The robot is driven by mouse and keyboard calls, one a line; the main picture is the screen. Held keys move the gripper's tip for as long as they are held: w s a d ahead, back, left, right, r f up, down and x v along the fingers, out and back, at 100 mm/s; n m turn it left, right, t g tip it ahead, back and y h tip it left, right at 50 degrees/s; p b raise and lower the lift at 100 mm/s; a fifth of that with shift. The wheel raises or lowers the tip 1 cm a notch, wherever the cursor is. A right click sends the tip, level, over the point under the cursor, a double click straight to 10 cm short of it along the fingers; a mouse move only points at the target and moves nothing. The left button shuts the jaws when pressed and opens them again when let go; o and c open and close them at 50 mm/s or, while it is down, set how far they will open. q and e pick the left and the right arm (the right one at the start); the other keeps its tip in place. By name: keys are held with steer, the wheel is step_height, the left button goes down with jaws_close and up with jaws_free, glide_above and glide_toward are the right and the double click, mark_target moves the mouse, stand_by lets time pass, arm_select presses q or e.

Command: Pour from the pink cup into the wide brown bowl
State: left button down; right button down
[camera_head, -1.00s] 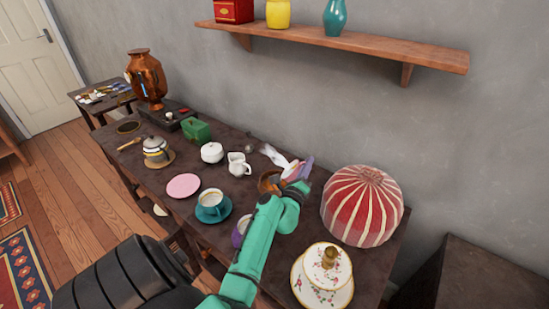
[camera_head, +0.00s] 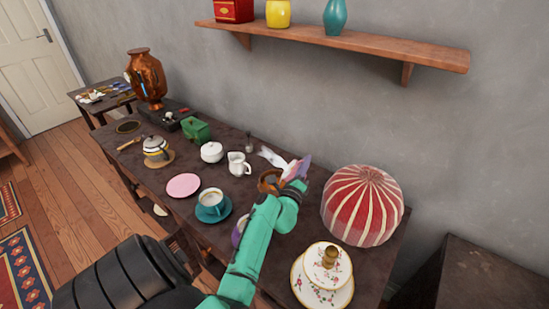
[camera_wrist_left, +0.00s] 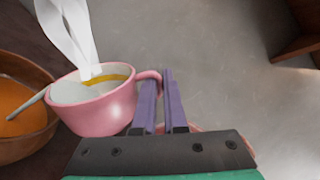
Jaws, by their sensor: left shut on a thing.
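The pink cup (camera_wrist_left: 108,112) holds some yellowish liquid. My left gripper (camera_wrist_left: 158,82) has its purple fingers shut on the cup's handle. The cup is fairly upright in the left wrist view. The wide brown bowl (camera_wrist_left: 30,147) is just left of the cup there, with orange-brown contents and a grey spoon-like handle across its rim. In the head view the bowl (camera_head: 262,183) stands on the dark table, left of my left gripper (camera_head: 300,172). The cup is mostly hidden in that view. My right gripper is out of view.
A white cloth-like thing (camera_head: 271,157) lies behind the bowl. A white jug (camera_head: 238,164), a teal cup (camera_head: 211,200) on a saucer and a pink plate (camera_head: 183,186) stand to the left. A red striped dome (camera_head: 362,206) and a floral lidded dish (camera_head: 325,265) are to the right.

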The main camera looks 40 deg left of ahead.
arm_select(q)
steer(key=shift+s+a+r+n+y+p, duration=0.25)
steer(key=shift+a+r+n, duration=0.25)
steer(key=shift+n, duration=0.4)
steer(key=shift+s+a+r+n+y+p, duration=0.25)
steer(key=shift+a+r+n, duration=0.25)
steer(key=shift+n, duration=0.4)
stand_by(0.4)
steer(key=shift+s+a, duration=0.15)
steer(key=shift+a, duration=0.15)
